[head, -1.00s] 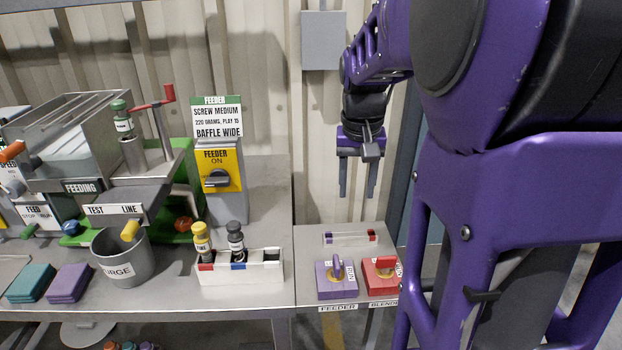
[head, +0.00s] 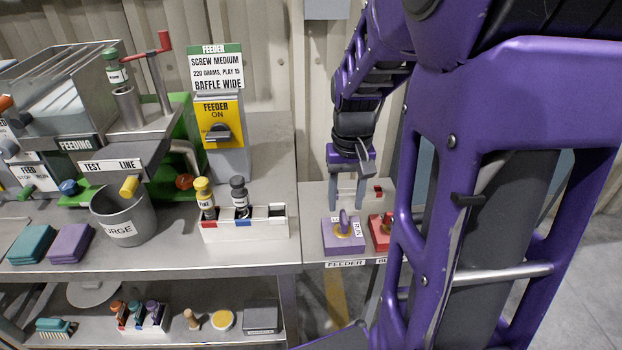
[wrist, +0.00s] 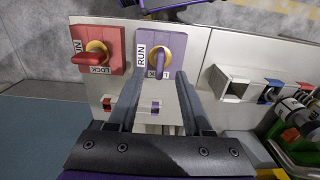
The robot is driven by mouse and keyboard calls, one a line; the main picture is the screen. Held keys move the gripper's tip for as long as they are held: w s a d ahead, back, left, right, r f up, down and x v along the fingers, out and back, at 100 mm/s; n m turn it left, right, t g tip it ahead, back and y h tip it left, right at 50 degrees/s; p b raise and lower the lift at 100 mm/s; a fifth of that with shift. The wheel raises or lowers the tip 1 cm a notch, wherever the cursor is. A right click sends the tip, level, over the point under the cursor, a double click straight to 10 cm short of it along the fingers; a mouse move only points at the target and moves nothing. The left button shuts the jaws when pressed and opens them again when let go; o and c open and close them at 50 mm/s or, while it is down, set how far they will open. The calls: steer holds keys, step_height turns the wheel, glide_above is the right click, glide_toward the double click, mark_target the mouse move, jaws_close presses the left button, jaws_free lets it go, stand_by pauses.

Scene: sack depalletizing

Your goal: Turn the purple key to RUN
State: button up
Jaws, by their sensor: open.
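The purple key (head: 344,221) stands upright in a brass collar on a purple switch box (head: 343,238) labelled FEEDER, on the small table at the right. In the wrist view the key (wrist: 156,60) shows beside a RUN label and a second, partly readable label. My gripper (head: 347,205) is open and empty, fingers pointing down, above and behind the purple box in the head view. In the wrist view its fingers (wrist: 157,85) reach toward the purple box, one on each side of its near edge. I cannot tell whether they touch anything.
A red switch box (wrist: 97,50) with a red key sits right next to the purple one, labelled LOCK. The white bottle rack (head: 245,228) stands to the left on the bigger table.

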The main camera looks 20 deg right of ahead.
mark_target(344, 216)
steer(key=shift+f+b, duration=0.4)
steer(key=shift+f, duration=2.2)
jaws_close()
